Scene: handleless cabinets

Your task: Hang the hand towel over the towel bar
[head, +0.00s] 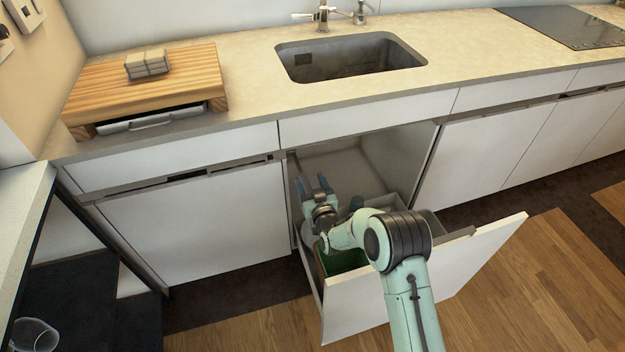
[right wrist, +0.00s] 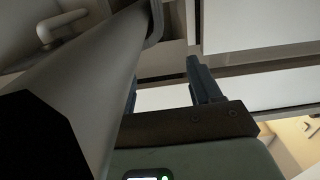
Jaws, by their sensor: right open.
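A small grey folded cloth-like bundle (head: 147,63), which may be the hand towel, lies on the wooden board at the back left in the head view. I cannot make out a towel bar for certain in either view. My right gripper (head: 312,186) is open, with its blue fingers pointing up and back inside the open cabinet below the sink. In the right wrist view its fingers (right wrist: 166,85) stand apart, one partly hidden behind a large pale grey rounded thing (right wrist: 85,80). My left gripper is not in view.
The pull-out drawer front (head: 430,275) stands open around my right arm. A green thing (head: 345,260) sits in the drawer. The wooden board (head: 90,88) stands on the counter, left of the sink (head: 350,60). A clear glass (head: 35,335) is at the lower left.

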